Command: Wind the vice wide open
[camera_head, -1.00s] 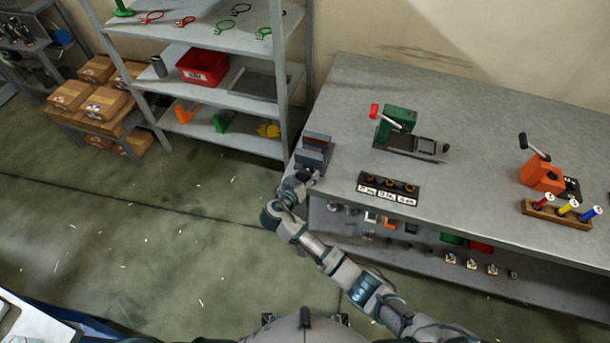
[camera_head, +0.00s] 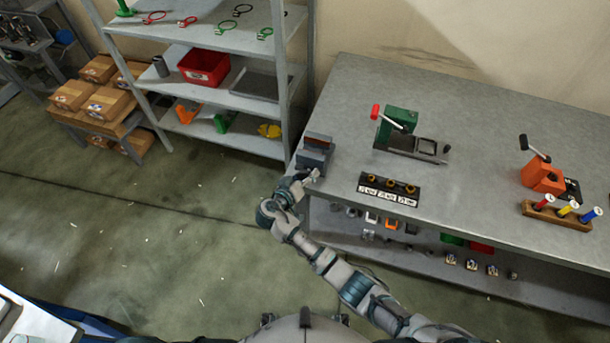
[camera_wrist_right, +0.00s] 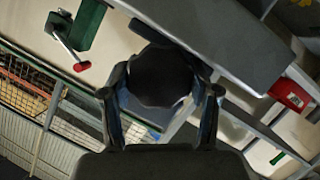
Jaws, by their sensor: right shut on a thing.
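The vice (camera_head: 314,157) is a grey block with a reddish-brown strip on its jaws. It sits at the left front corner of the grey workbench (camera_head: 455,90). My right gripper (camera_head: 308,178) is at the vice's front side, by the bench edge. In the right wrist view, its two fingers (camera_wrist_right: 162,95) are closed around a dark round knob (camera_wrist_right: 160,75), which appears to be the vice's handle. The knob hides part of the vice behind it. The gap between the jaws is too small to judge. My left gripper is not in view.
A green press (camera_head: 397,122) with a red-tipped lever, a black strip with brass fittings (camera_head: 390,188) and an orange lever tool (camera_head: 541,174) stand on the bench. A shelf rack with a red bin (camera_head: 204,66) stands behind the vice. The floor left of my arm is clear.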

